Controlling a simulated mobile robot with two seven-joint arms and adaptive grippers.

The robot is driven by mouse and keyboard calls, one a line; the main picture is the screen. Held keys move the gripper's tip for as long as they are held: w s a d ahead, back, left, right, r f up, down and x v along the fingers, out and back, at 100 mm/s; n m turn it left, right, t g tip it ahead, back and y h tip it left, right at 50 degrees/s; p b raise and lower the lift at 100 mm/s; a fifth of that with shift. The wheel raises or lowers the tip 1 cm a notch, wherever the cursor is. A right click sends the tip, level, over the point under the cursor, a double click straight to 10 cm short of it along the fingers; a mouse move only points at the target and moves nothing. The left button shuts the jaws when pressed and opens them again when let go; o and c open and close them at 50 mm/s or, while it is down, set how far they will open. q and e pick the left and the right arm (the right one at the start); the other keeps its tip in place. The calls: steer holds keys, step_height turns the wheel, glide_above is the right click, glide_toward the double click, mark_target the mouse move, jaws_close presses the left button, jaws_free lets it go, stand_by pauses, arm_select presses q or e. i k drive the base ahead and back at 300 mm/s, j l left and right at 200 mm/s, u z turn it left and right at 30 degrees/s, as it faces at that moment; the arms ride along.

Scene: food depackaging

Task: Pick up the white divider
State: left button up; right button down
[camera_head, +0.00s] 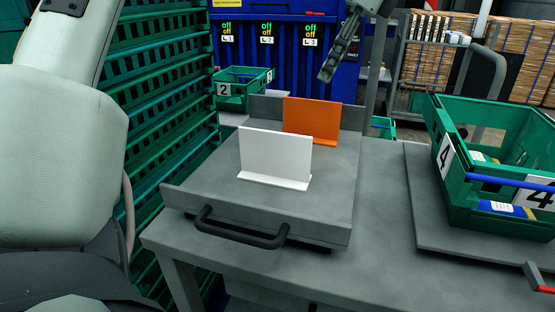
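The white divider (275,156) stands upright on its flat foot on a grey tray (225,200) with a black front handle. An orange divider (311,120) stands behind it on the same tray, further back and to the right. My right gripper is not in view.
A green crate (480,115) marked 4 stands on the grey table (390,262) at the right. A green crate (229,92) marked 2 is behind the tray. Stacked green crates (160,95) rise at the left. The table between tray and right crate is clear.

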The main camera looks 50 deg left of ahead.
mark_target(283, 161)
steer(key=i+l+u, duration=0.1)
steer(key=l+u, duration=0.25)
steer(key=l, duration=0.3)
steer(key=i+l+u, duration=0.1)
steer(key=l+u, duration=0.3)
